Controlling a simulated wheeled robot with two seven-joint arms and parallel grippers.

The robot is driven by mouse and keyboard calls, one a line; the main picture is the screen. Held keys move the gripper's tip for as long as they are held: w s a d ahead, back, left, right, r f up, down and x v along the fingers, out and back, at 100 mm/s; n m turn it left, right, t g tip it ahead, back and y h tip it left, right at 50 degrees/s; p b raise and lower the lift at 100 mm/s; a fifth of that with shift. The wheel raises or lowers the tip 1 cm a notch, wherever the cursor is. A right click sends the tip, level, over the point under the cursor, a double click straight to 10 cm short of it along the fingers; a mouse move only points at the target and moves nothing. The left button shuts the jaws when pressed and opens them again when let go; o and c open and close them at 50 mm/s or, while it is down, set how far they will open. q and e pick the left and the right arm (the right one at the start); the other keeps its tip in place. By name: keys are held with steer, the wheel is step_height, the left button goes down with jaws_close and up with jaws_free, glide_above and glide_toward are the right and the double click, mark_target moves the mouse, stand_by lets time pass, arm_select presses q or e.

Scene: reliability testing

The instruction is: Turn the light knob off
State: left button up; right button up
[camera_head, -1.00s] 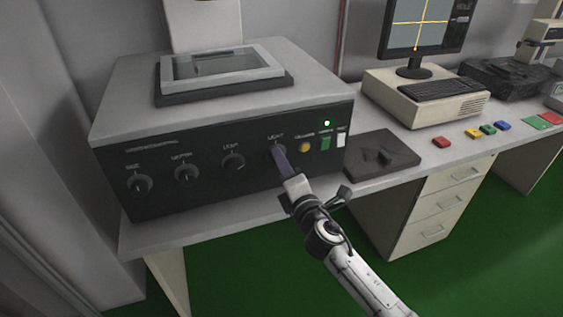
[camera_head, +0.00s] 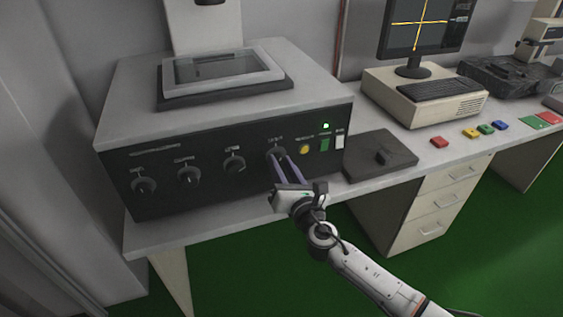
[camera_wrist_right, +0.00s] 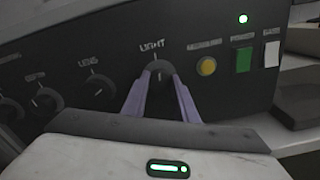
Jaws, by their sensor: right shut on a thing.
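The light knob (camera_wrist_right: 158,71) is a round dark knob under the label LIGHT on the black front panel of a grey machine (camera_head: 225,200). My right gripper (camera_head: 280,160) is at this knob, with its two purple fingers on either side of it. In the right wrist view the right gripper (camera_wrist_right: 160,85) is shut on the knob, one finger at its left and one at its right. The knob's white mark is upright in the wrist view. In the head view the fingers partly hide the knob. My left gripper is in neither view.
A lens knob (camera_wrist_right: 98,92) and other dark knobs sit left of it. A yellow button (camera_wrist_right: 206,66), a green switch (camera_wrist_right: 243,60) and a white switch (camera_wrist_right: 271,54) are at the right. A green lamp (camera_wrist_right: 242,19) glows. A dark pad (camera_head: 400,163) lies beside the machine.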

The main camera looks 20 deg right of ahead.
steer(key=shift+n+p, duration=0.3)
steer(key=shift+n, duration=0.7)
steer(key=o, duration=1.1)
steer(key=shift+c, duration=0.2)
steer(key=s, duration=1)
steer(key=shift+s+d, duration=0.2)
